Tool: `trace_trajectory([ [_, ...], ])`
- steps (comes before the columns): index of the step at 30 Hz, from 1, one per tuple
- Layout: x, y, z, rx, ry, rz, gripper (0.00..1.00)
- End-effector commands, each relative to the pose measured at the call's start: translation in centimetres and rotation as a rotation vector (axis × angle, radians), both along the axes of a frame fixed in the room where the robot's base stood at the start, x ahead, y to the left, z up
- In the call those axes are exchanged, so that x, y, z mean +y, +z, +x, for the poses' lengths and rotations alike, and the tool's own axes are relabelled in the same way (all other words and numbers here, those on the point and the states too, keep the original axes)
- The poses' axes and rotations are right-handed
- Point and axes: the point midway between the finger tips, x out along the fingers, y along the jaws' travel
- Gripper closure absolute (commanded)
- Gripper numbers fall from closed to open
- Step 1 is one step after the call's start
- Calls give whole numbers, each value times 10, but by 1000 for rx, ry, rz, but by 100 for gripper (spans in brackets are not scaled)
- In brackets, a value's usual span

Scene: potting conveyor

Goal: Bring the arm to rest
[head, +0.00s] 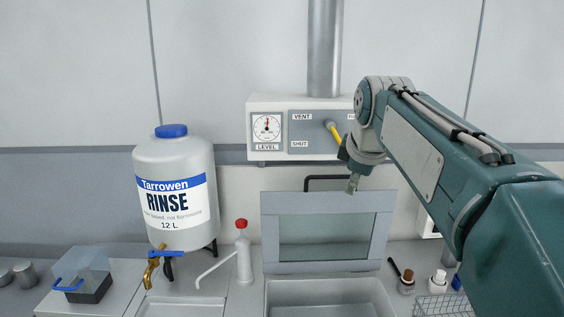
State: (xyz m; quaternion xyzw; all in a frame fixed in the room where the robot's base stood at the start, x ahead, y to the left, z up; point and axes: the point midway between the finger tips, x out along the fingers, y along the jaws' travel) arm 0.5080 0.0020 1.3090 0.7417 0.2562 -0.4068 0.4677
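My teal arm reaches in from the lower right, with its elbow raised in front of the grey control box (302,146). My gripper (353,184) hangs below the wrist, in front of the top edge of the windowed lid (267,225). It is small, and most of it is hidden behind the wrist. I cannot tell whether its fingers are open or shut. Nothing held shows in it.
The lid stands raised behind a sunken basin (330,284). The box has a yellow-handled lever (334,133). Left stand the RINSE tank (175,190), a wash bottle (243,252) and a blue-handled box (82,275). Small bottles (407,282) and a wire basket (440,305) are right.

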Motion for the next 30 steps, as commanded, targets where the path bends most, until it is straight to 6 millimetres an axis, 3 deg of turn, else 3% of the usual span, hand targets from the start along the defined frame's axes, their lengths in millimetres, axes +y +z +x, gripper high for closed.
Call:
trace_trajectory([
  [1,0,-7,-19,4,-57,37,69],
  [8,-1,-51,-97,26,-344,213,69],
  [18,-1,-149,-211,54,-769,460,69],
  [24,-1,-195,-251,64,-938,552,69],
  [30,-1,-205,-258,68,-975,570,69],
])
